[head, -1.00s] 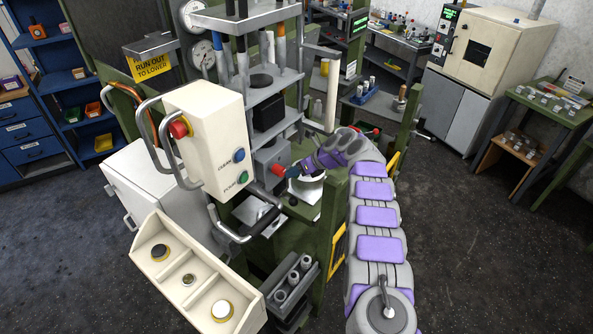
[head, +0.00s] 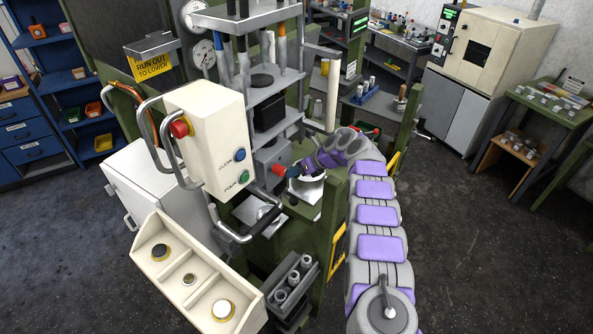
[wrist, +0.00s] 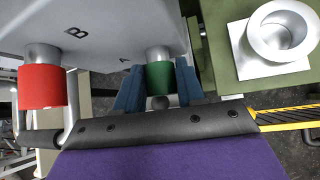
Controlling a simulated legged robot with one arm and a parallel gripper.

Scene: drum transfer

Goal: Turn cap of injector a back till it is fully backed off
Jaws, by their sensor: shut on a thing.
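The green cap (wrist: 159,76) of injector a, by the letter A on the grey block (wrist: 100,28), sits between the blue fingers of my gripper (wrist: 158,90) in the wrist view. My gripper is shut on this cap. The red cap (wrist: 41,86) of injector b is to the left of it, apart from the fingers. In the head view my gripper (head: 293,171) reaches the injector block (head: 268,154) from the right. The red cap (head: 278,170) shows there in front of the fingertips. The green cap is hidden there.
A metal cup (wrist: 283,35) stands on a plate to the right in the wrist view. The control box (head: 205,135) and a black-gripped handle (head: 264,222) are left of my arm. A cream tray (head: 150,262) is at the front left. Open floor is on the right.

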